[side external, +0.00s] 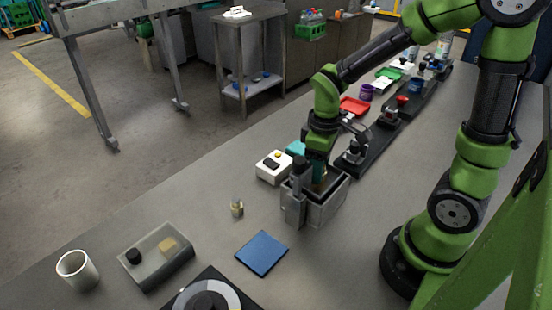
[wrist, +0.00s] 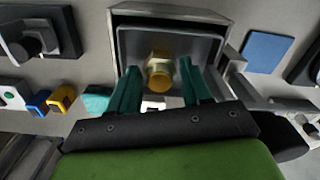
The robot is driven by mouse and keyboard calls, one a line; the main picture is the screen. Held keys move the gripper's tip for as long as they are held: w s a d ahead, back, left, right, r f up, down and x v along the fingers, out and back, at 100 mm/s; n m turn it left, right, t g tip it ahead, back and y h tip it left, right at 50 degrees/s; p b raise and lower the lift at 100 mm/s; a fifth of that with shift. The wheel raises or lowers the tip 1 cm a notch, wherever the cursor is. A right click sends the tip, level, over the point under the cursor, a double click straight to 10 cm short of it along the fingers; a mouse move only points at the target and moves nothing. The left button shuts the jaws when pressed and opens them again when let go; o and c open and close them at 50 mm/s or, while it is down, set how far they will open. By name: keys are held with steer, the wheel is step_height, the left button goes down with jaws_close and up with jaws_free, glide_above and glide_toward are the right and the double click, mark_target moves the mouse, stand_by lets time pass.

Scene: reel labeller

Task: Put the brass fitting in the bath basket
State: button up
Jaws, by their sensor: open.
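The brass fitting (wrist: 160,72), a gold hex-shaped piece, shows in the wrist view between the tips of my gripper's teal fingers, within the outline of the grey metal bath basket (wrist: 122,42). I cannot tell whether it rests on the floor. My gripper (wrist: 160,65) is open, with a finger on each side of the fitting and gaps visible. In the side view my gripper (side external: 318,178) points down into the open top of the grey box-shaped bath basket (side external: 325,211), whose walls hide most of the fitting.
A white box with buttons (side external: 274,167) stands beside the basket. Black fixtures (side external: 362,160) line the table behind.

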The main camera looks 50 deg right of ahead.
step_height(320, 180, up, 12)
steer(key=f, duration=0.1)
steer(key=s+a+r+m+t+y, duration=0.2)
steer(key=s+a+r+m+t, duration=0.2)
steer(key=m+t, duration=0.3)
steer(key=shift+s+a, duration=0.25)
steer(key=shift+a, duration=0.3)
